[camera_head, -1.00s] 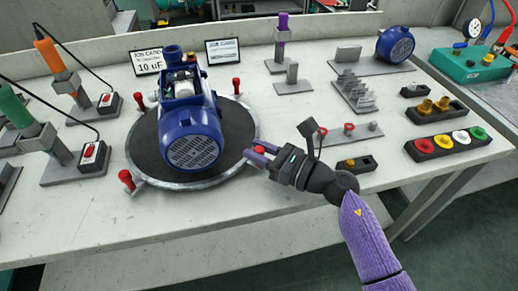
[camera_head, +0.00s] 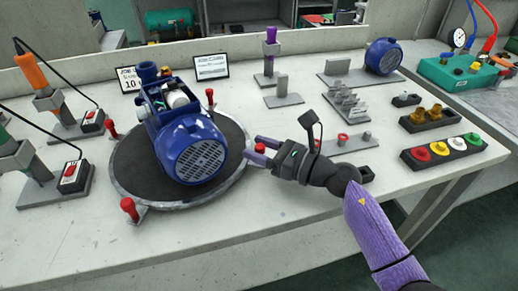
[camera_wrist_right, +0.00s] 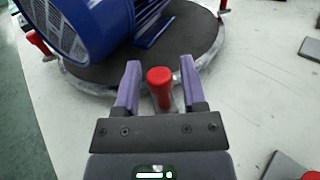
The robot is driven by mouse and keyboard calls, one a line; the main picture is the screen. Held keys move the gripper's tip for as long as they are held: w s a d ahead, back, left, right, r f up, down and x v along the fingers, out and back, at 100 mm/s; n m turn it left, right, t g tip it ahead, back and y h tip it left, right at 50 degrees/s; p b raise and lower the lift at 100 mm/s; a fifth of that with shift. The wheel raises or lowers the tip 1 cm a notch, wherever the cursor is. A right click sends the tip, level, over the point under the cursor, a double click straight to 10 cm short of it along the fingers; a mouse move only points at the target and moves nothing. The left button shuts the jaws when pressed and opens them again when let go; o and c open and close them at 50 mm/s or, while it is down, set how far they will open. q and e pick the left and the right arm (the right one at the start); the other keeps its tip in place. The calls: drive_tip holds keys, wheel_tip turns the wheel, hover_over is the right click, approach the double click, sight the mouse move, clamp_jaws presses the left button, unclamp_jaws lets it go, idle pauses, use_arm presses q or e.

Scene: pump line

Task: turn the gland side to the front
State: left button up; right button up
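The blue pump with its motor (camera_head: 195,145) sits on a dark round turntable (camera_head: 128,170) with a grey rim and several upright red handles. Its round slotted motor cover faces front and slightly right. The pump end with the blue flange (camera_head: 147,72) points to the back left; I cannot tell where the gland is. My right gripper (camera_head: 256,151) is at the turntable's right rim. In the right wrist view its purple fingers (camera_wrist_right: 160,66) stand open on either side of a red handle (camera_wrist_right: 159,88), with gaps visible. My left gripper is not in view.
Two small signs (camera_head: 212,66) stand behind the turntable. Corded tools in stands (camera_head: 45,85) are at the left. Small parts holders (camera_head: 345,105), a colored button strip (camera_head: 443,152) and another blue motor (camera_head: 383,57) are at the right. The front table area is clear.

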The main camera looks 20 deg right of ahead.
drive_tip(key=shift+o, duration=0.5)
drive_tip(key=shift+s, duration=0.1)
drive_tip(key=p+v, duration=0.1)
drive_tip(key=v, duration=0.8)
drive_tip(key=shift+s+d, duration=0.25)
drive_tip(key=shift+d, duration=0.1)
